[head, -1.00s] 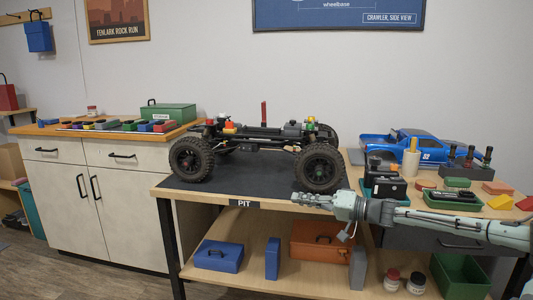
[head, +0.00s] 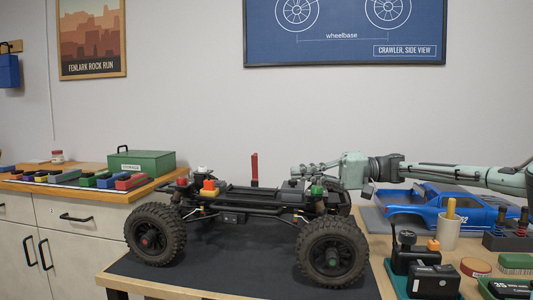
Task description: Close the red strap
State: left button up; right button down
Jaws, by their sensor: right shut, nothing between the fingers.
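The red strap (head: 254,169) stands upright from the middle of the black crawler chassis (head: 245,199), so it is open. The chassis rests on its large black wheels on the dark mat. My right gripper (head: 293,172) comes in from the right, level with the strap's upper part and right of it. Its fingers are shut and empty, with a clear gap between them and the strap in the picture. The strap's lower end is partly hidden by chassis parts. My left gripper is not in view.
A blue truck body (head: 435,203) lies to the right below my right arm. A white cup (head: 446,231), black boxes (head: 432,281) and small parts crowd the bench's right side. A green storage box (head: 141,161) stands on the left cabinet. The dark mat (head: 215,275) is clear in front.

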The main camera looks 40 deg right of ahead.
aim_at(254, 158)
jog(key=i+l, duration=0.35)
jog(key=l, duration=0.15)
jog(key=i+l, duration=0.4)
jog(key=l, duration=0.1)
